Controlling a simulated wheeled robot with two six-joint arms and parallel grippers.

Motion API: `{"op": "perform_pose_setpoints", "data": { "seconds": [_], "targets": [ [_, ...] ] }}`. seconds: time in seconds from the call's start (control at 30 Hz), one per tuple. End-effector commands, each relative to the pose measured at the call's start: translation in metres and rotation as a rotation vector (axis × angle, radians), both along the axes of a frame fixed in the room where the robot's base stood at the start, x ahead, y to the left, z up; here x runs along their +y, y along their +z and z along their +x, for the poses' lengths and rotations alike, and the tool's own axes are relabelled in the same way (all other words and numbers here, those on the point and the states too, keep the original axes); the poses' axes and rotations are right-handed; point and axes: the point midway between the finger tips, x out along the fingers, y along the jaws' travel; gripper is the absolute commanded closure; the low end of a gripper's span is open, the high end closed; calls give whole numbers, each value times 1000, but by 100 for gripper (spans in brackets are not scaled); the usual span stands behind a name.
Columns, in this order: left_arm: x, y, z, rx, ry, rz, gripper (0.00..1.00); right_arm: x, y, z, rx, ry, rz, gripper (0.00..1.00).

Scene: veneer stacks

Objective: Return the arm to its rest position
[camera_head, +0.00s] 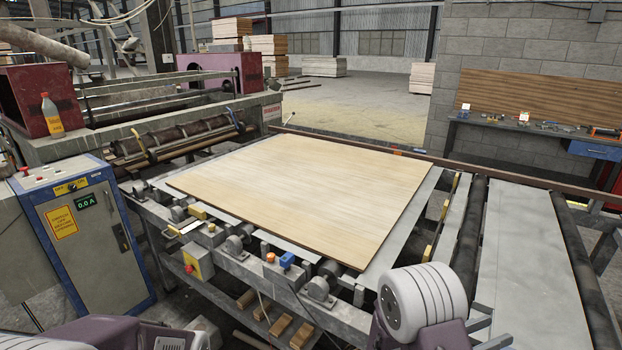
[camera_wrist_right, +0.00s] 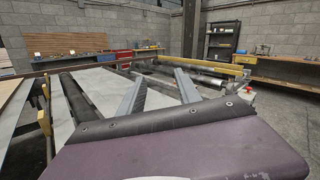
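My right gripper (camera_head: 488,331) shows at the bottom right of the head view, beside the white joint of my right arm (camera_head: 422,300). In the right wrist view its two grey fingers (camera_wrist_right: 160,84) stand apart with nothing between them, so it is open and empty. It is over the near end of the roller line, right of the veneer sheet (camera_head: 315,190). Part of my left arm (camera_head: 110,333) shows at the bottom left of the head view, but its gripper is not visible.
The veneer sheet lies flat on the metal roller table (camera_head: 215,240). A blue-grey control cabinet (camera_head: 90,245) stands at the left. A grey conveyor plate (camera_head: 525,260) and dark rollers lie at the right. A workbench (camera_head: 545,135) stands along the block wall.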

Motion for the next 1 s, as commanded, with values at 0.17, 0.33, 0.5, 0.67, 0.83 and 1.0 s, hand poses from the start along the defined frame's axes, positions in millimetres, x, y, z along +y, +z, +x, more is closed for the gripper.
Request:
{"op": "perform_pose_setpoints", "data": {
  "seconds": [0.17,0.33,0.5,0.67,0.83,1.0],
  "targets": [
    [0,0,0,0,0,0,100,-2,-27,-143,-434,-631,530,60],
    [0,0,0,0,0,0,100,112,-94,-159,-945,-1113,1105,60],
    [0,0,0,0,0,0,100,185,-114,-109,-1300,-1406,1381,60],
    [0,0,0,0,0,0,100,194,-113,-82,-1429,-1439,1460,60],
    [0,0,0,0,0,0,100,194,-113,-82,-1431,-1441,1456,60],
    [0,0,0,0,0,0,100,194,-113,-82,-1429,-1440,1456,60]
  ]
}}
